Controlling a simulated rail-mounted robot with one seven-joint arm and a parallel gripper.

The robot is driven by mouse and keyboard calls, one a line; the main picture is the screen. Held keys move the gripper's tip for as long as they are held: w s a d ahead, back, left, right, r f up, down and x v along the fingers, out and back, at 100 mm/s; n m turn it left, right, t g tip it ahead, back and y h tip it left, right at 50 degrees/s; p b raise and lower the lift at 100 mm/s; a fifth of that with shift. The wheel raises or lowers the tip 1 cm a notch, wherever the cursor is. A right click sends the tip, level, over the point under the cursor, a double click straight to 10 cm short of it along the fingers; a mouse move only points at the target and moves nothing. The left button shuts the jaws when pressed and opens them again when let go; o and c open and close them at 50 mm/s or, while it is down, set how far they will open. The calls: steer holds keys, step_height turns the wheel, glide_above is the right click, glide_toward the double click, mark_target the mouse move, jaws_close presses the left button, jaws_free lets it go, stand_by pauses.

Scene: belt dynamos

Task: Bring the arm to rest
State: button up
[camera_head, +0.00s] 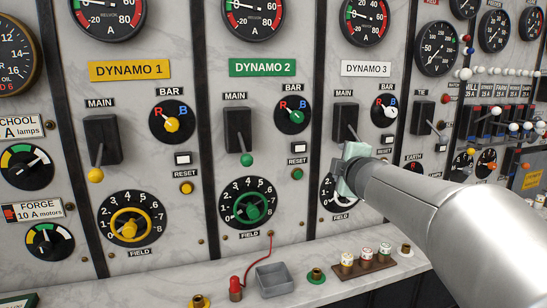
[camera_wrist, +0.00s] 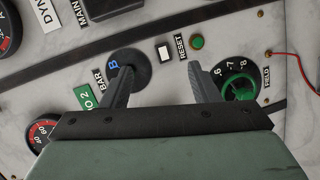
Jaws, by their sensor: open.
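My gripper (camera_head: 350,166) shows in the head view as a pale green block at the end of my arm, in front of the DYNAMO 3 column. It partly hides the lower end of the DYNAMO 3 main switch (camera_head: 345,121) and the DYNAMO 3 field dial (camera_head: 330,196). In the wrist view my gripper (camera_wrist: 164,86) has its two dark fingers wide apart, with nothing between them. I see no contact with the panel.
Below the panel a ledge carries a grey tray (camera_head: 274,280), a red plug (camera_head: 236,289) on a red wire, and a brown block (camera_head: 365,262) with white fuses. The DYNAMO 1 yellow field wheel (camera_head: 129,224) is at left. Small switches (camera_head: 490,122) project at right.

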steer(key=s+a+f+m+g+h, duration=0.2)
steer(key=s+f+m+g, duration=0.8)
steer(key=s+f, duration=0.9)
steer(key=s+a+f+m+g+y, duration=0.1)
steer(key=s+a+f+m+g, duration=0.1)
steer(key=s+f, duration=0.3)
steer(key=s+a+f+m+g+y, duration=0.1)
steer(key=s+a+f+m+g, duration=0.2)
steer(key=s+f, duration=0.3)
steer(key=s+a, duration=0.1)
steer(key=s, duration=0.4)
steer(key=shift+f+g+y, duration=0.3)
steer(key=shift+y, duration=0.1)
